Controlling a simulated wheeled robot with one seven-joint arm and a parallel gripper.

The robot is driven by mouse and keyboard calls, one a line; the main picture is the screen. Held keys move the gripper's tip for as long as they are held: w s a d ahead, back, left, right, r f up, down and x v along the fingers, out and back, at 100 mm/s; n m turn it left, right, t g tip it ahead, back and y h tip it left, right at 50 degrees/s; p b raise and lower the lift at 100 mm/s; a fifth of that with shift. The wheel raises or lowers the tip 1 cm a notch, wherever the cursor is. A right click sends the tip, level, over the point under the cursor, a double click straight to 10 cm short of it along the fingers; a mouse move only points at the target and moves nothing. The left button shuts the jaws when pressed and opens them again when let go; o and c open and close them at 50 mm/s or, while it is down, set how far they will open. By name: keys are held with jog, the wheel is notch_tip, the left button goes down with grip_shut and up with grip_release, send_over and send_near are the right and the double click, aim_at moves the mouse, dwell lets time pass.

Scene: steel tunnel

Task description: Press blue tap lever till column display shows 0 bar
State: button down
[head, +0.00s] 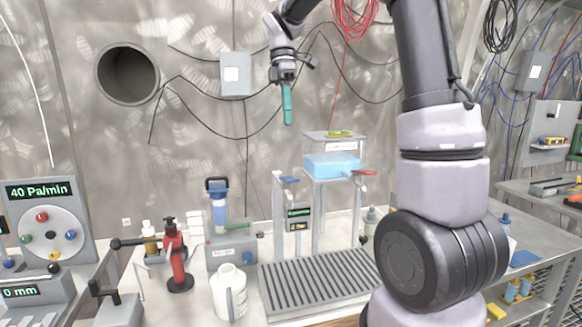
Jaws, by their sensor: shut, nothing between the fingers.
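The blue tap lever (290,180) sits at the top of a slim grey column behind the left part of the slatted drain tray (320,285). A column display (299,212) with green characters is on that column's front; its reading is too small to make out. My gripper (287,122) hangs pointing down in front of the wall, with its teal fingers shut and empty. In the picture it is above the blue lever and apart from it. How far it is from the lever in depth I cannot tell.
A red lever (363,173) stands right of the column, by a stand with a blue translucent tank (332,166). A blue-capped filter (218,205), a red bottle-like tool (174,255) and a white jug (229,293) are on the left. My arm covers the right side.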

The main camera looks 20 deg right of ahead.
aim_at(292, 179)
jog(key=x, duration=1.3)
jog(key=shift+s+f, duration=0.1)
jog(key=shift+f, duration=0.05)
jog(key=shift+s+f, duration=0.65)
jog(key=shift+f, duration=0.05)
jog(key=shift+r, duration=0.1)
dwell(0.7)
jog(key=shift+r, duration=0.7)
